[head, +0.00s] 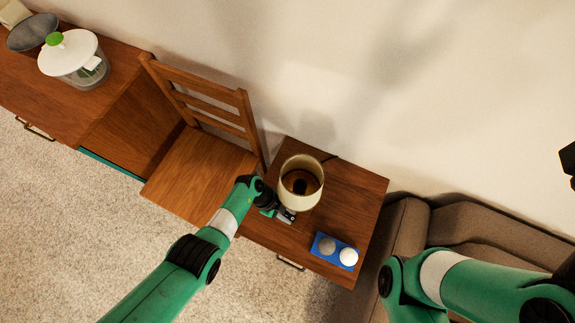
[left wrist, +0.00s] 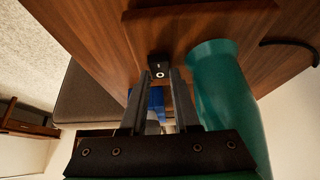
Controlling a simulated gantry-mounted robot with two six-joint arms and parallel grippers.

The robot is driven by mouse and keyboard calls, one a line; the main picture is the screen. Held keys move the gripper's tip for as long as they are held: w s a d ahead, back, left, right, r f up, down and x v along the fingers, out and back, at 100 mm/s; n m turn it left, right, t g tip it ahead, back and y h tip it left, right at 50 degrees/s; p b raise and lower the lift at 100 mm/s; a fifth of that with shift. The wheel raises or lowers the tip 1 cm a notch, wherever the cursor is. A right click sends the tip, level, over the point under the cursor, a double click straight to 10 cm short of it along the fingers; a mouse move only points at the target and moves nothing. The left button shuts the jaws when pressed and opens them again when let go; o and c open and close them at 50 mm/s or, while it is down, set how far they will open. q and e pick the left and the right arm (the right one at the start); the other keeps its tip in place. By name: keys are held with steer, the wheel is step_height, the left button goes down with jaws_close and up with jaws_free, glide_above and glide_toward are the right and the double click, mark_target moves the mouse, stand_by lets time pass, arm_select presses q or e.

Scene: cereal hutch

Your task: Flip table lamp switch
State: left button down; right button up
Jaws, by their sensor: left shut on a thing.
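The table lamp with a cream shade (head: 301,184) stands on the wooden side table (head: 352,205). In the left wrist view its teal body (left wrist: 228,95) stands at the right. The small black switch (left wrist: 158,68), marked with a line and a circle, sits at the fingertips. My left gripper (head: 287,214) is low beside the lamp's near side, and its fingers also show in the left wrist view (left wrist: 157,88), shut on the switch. The shade hides the switch from above. My right arm is at the lower right; only a black part, perhaps its gripper, shows at the right edge.
A blue holder (head: 335,250) with a grey and a white round piece lies on the side table, right of the lamp. A wooden chair (head: 205,160) stands left, a brown sofa (head: 455,225) right. A lidded jar (head: 75,60) stands on the far-left cabinet.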

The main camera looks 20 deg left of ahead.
arm_select(q)
steer(key=c, duration=0.9)
jaws_free()
